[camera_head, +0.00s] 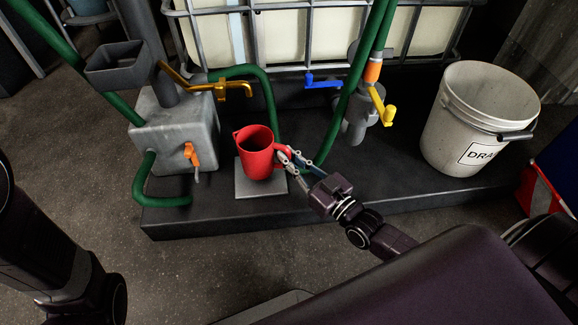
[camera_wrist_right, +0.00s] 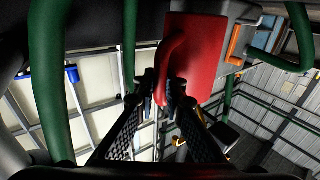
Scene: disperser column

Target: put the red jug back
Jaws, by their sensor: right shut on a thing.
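The red jug (camera_head: 254,153) stands upright at the small light grey square plate (camera_head: 246,188) on the dark platform; I cannot tell whether its base touches the plate. Its handle faces right. My right gripper (camera_head: 289,158) is shut on the handle from the right side. In the right wrist view the red jug (camera_wrist_right: 194,58) fills the upper middle, and the gripper fingers (camera_wrist_right: 166,92) close around its handle. My left arm shows at the lower left edge of the head view, but its gripper is out of view.
A grey block (camera_head: 180,125) with an orange valve (camera_head: 191,153) stands left of the jug. A yellow tap (camera_head: 234,88) and green hoses are behind it. A white drain bucket (camera_head: 478,120) stands at the right. A blue-handled valve (camera_head: 322,81) is at the back.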

